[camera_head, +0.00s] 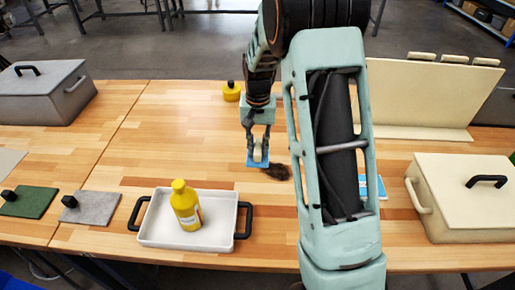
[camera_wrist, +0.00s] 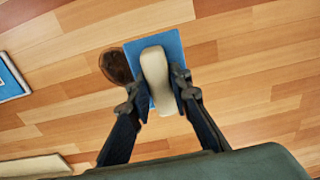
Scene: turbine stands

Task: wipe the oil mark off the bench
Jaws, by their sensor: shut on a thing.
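The oil mark (camera_head: 277,172) is a dark brown smear on the wooden bench, just right of the wiper in the head view. In the wrist view the mark (camera_wrist: 115,66) lies to the left of the wiper, with its edge close against the pad. My gripper (camera_head: 258,143) is shut on the cream handle (camera_wrist: 154,70) of a wiper with a flat blue pad (camera_head: 257,164). The pad also shows in the wrist view (camera_wrist: 174,45), at or just above the bench; I cannot tell if it touches. The pad may hide part of the mark.
A white tray (camera_head: 155,228) with black handles holds a yellow bottle (camera_head: 185,206) at the front. A yellow pot (camera_head: 232,92) stands behind. Green (camera_head: 36,203) and grey (camera_head: 92,209) pads lie left. A cream box (camera_head: 450,210) stands right. Bench around the mark is mostly clear.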

